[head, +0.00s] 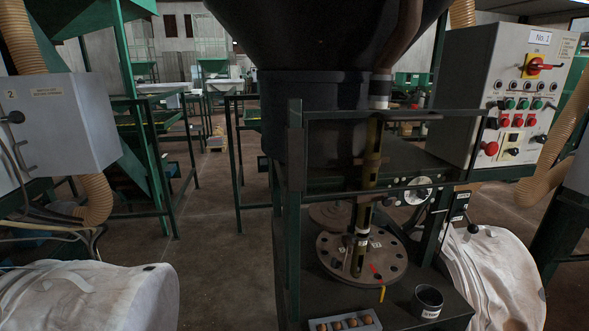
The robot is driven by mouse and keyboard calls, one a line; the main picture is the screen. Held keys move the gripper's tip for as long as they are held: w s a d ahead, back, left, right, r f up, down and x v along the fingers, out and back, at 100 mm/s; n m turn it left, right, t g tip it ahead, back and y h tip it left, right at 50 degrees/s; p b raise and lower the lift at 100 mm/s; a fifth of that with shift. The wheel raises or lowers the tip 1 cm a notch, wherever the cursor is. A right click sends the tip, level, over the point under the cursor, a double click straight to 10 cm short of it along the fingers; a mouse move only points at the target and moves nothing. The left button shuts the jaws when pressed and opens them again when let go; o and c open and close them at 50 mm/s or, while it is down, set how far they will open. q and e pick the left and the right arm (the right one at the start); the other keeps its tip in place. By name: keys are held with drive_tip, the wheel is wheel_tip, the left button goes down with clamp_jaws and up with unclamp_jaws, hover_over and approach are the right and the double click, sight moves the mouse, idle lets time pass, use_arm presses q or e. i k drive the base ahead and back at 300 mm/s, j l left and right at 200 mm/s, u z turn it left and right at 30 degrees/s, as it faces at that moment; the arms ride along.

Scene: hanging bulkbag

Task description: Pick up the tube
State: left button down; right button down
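A long olive-brass tube (370,165) with dark slots stands nearly upright, leaning slightly, in front of the black hopper. Dark and pale bands (380,90) show near its upper part; where its top ends against the dark hopper is hard to tell. Its lower end is at a round grey-brown disc (395,262) with holes and small labels; I cannot tell whether it rests on the disc or passes into it. A thin rail of the frame crosses in line with the tube. Neither of my grippers is in view.
The green-black frame (293,200) stands around the tube, under the large black hopper (310,110). A dark cup (427,302) and a tray of brown balls (345,322) are at the front. The control box (505,95) is at right; white bags (90,295) lie low on both sides.

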sight(360, 243)
drive_tip(key=i+j+z, duration=0.15)
drive_tip(key=j+z, duration=0.25)
drive_tip(key=i+j+z, duration=0.1)
drive_tip(key=j+z, duration=0.7)
drive_tip(key=i+j, duration=0.05)
drive_tip(key=j, duration=0.05)
